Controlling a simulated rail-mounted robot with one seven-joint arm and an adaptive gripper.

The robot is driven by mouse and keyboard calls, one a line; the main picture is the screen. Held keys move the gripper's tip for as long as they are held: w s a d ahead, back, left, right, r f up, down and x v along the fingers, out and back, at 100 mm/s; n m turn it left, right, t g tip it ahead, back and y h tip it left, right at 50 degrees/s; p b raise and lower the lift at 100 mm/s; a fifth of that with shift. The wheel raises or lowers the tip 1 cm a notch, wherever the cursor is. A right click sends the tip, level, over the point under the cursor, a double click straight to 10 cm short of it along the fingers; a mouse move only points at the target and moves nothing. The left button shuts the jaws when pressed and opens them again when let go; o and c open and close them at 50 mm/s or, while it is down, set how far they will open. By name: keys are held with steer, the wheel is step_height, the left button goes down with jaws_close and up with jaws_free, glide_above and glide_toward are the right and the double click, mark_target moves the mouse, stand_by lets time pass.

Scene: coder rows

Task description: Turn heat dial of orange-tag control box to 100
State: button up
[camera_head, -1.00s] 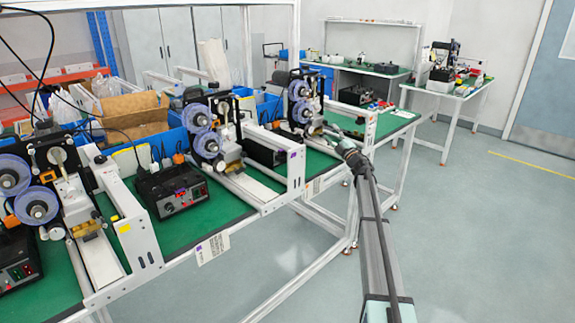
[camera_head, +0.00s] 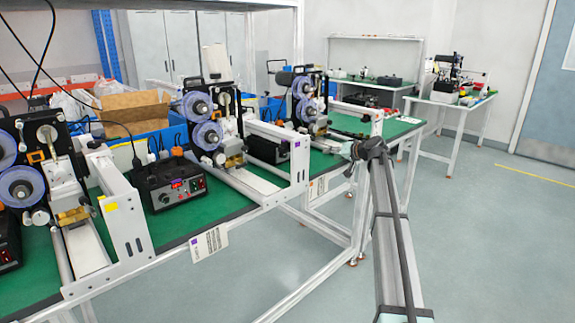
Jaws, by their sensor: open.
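The row of coder machines stands on green benches, with black control boxes between them. One control box (camera_head: 170,184) with a lit red display and small front knobs faces me at the left middle. A second control box (camera_head: 266,147) is partly hidden behind a white frame. A third control box (camera_head: 8,242) is cut off at the left edge. I cannot make out which box carries an orange tag, and dial readings are too small to read. My gripper (camera_head: 337,149), at the arm's far end by the bench edge, is open, small and partly merged with the background. I see nothing held.
White frames, one with a yellow tag (camera_head: 112,206) and one with a purple tag (camera_head: 297,146), stick out toward the aisle. A label card (camera_head: 209,243) hangs on the bench's front edge. The floor (camera_head: 480,240) at the right is clear.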

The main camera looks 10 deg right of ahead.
steer(key=s+a+r+n+g+y+b, duration=0.1)
steer(key=s+a+r+n+g+y, duration=0.1)
steer(key=s+a+y, duration=0.25)
steer(key=b, duration=0.1)
glide_toward(286, 155)
steer(key=shift+h, duration=0.25)
steer(key=x, duration=0.8)
steer(key=shift+w+a, duration=0.1)
steer(key=shift+a, duration=0.3)
jaws_close()
steer(key=shift+r, duration=0.1)
